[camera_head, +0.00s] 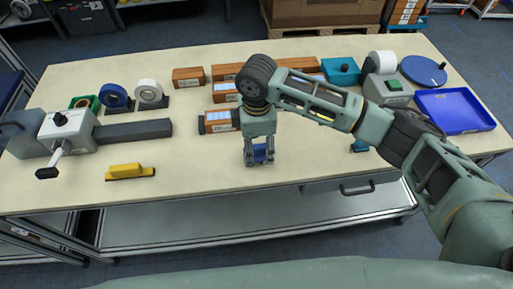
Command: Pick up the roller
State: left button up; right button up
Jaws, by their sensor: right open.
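My right gripper (260,163) points straight down over the front middle of the table. Its fingers are open, one on each side of a small blue object (262,153). This may be the roller, but the fingers and wrist hide much of it, and I cannot tell whether they touch it. A small teal object (360,146) is partly hidden behind my right arm. My left gripper is not in view.
The table (205,170) holds a yellow-handled tool (130,171), a grey device with a crank (68,127) and tape rolls (149,91) at left. Several brown boxes (188,77) stand behind the gripper. A blue tray (455,111) lies at right. The front left of the tabletop is mostly clear.

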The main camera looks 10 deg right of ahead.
aim_at(257, 146)
jog(key=f, duration=0.2)
jog(key=shift+w+f, duration=0.3)
jog(key=shift+s+f, duration=0.1)
jog(key=shift+f, duration=0.15)
jog(key=shift+c, duration=1.2)
jog(key=c, duration=1.1)
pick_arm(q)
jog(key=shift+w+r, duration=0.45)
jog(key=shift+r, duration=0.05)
